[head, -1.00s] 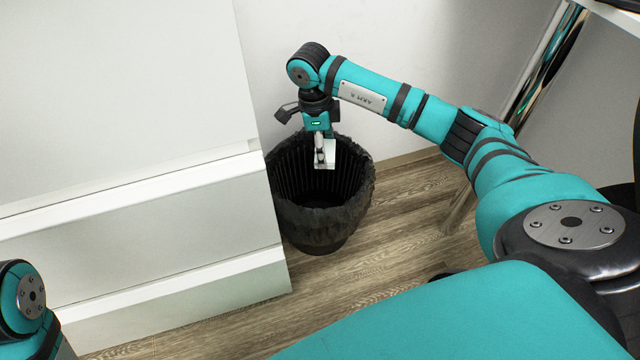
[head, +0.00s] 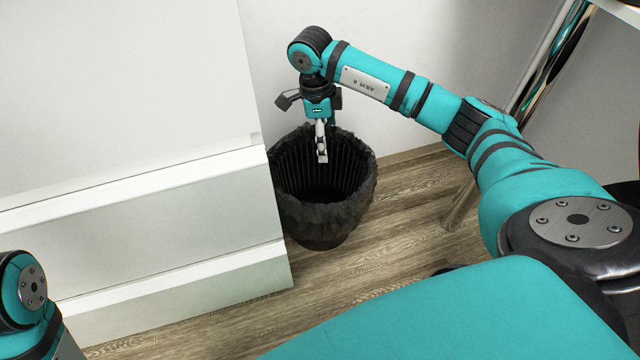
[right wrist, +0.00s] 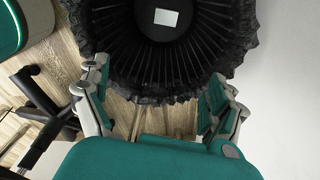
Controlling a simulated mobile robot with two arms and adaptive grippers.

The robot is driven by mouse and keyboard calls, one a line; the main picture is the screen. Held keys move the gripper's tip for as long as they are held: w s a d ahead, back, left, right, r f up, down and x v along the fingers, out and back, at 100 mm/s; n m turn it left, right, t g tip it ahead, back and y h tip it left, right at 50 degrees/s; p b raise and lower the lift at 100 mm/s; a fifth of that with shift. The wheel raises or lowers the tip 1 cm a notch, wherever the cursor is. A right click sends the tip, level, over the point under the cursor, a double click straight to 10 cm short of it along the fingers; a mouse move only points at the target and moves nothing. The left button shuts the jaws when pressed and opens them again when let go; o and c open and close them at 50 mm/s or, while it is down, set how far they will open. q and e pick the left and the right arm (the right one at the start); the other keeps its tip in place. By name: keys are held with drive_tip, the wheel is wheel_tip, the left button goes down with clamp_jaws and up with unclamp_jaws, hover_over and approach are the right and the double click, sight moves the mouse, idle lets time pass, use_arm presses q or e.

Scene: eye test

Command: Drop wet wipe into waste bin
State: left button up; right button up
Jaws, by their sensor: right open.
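The waste bin (head: 325,215) is round and black with a ruffled liner rim, standing on the floor beside the white drawers. It also fills the top of the right wrist view (right wrist: 215,45). The wet wipe (right wrist: 165,17) is a small white rectangle inside the bin, against its dark bottom, in the right wrist view. I cannot make it out in the head view. My right gripper (head: 321,146) hangs over the bin opening, pointing down. Its fingers are spread and empty in the right wrist view (right wrist: 158,88). My left gripper is out of view.
A white drawer unit (head: 160,230) stands close against the bin's left side. A pale wall (head: 410,60) is behind it. Wood floor (head: 400,225) lies open to the right, with a metal leg (head: 462,203) farther right.

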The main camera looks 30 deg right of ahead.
wheel_tip(320, 180, up, 10)
drive_tip(key=a, duration=0.1)
drive_tip(key=shift+w, duration=0.35)
drive_tip(key=shift+d, duration=0.1)
